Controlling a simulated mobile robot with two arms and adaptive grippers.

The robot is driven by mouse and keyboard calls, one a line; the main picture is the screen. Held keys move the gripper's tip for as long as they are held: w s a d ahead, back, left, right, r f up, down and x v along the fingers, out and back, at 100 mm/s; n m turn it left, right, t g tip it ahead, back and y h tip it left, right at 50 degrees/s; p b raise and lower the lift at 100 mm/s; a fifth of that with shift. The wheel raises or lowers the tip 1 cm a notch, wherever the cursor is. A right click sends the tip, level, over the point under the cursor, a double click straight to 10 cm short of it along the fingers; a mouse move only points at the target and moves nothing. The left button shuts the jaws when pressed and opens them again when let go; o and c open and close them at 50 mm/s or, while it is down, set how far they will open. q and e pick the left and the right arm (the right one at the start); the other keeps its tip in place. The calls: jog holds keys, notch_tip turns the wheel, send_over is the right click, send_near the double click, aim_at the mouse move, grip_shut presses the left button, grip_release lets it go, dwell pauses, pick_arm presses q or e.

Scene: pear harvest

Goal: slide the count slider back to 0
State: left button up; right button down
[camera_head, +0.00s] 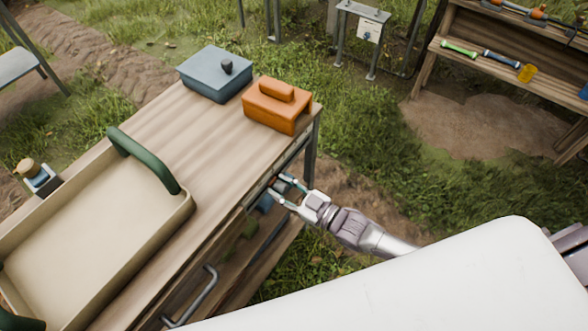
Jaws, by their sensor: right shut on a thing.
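My right gripper (281,186) reaches in from the right to the side edge of the wooden table (178,128). Its two pale fingers, with dark greenish tips, are shut at a narrow dark strip along that edge, below the tabletop. The count slider is small and hidden between the fingertips, so its shape and position along its track cannot be read. No numbers or marks are legible there. My left gripper is not in view.
On the tabletop stand a beige tray (183,207) with green handles, a blue-grey lidded box (205,82) and an orange box (270,115). A metal handle (203,298) sticks out of the table's side. A tool shelf (500,65) stands back right, beyond open grass.

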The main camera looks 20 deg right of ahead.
aim_at(260, 194)
jog(key=s+a, duration=0.2)
jog(key=a, duration=0.1)
jog(key=shift+s+r+p, duration=0.1)
jog(key=shift+s+p, duration=0.05)
jog(key=shift+p, duration=0.15)
jog(key=shift+s+a, duration=0.25)
jog(key=c, duration=0.7)
grip_release()
jog(key=shift+a, duration=0.1)
